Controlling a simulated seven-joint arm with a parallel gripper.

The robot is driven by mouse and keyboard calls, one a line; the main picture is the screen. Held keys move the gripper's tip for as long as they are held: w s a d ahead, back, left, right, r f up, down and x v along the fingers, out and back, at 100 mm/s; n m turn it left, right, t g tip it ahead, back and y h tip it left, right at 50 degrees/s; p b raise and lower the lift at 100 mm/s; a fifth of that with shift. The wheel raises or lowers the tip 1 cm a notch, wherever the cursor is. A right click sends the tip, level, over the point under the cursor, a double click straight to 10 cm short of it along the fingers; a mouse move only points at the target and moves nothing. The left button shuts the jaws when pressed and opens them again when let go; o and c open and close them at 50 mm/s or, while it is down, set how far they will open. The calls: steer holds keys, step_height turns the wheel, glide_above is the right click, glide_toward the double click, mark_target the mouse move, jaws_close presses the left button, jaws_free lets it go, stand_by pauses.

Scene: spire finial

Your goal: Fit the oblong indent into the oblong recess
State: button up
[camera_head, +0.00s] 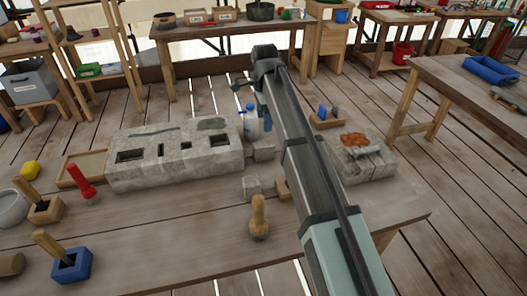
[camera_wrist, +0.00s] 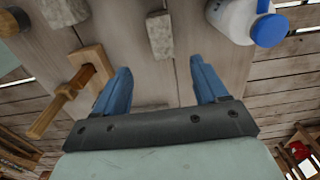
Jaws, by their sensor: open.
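A long grey stone block (camera_head: 180,168) lies on the bench with several dark recesses of different shapes in its top. The wide left one (camera_head: 130,156) and the right one (camera_head: 218,140) look oblong. Two small loose grey stone pieces, one nearer the bottle (camera_head: 263,150) and one closer to the front (camera_head: 251,187), lie right of the block; I cannot tell which is the oblong indent. In the wrist view, my gripper (camera_wrist: 160,66) has its blue fingers wide apart with nothing between them. A grey oblong stone piece (camera_wrist: 160,35) lies beyond the fingertips, roughly between them.
A white bottle with a blue cap (camera_wrist: 235,20) stands right of the stone piece. A wooden holder with a wooden-handled tool (camera_wrist: 72,88) is left of my fingers. A wooden-handled tool (camera_head: 259,215) stands near the front edge. A rough stone with orange material (camera_head: 358,150) is to the right.

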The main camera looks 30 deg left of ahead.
mark_target(264, 144)
step_height(264, 144, down, 7)
steer(key=shift+f, duration=0.1)
steer(key=shift+a+f, duration=0.15)
steer(key=shift+f, duration=2.35)
jaws_close()
steer(key=shift+r, duration=0.1)
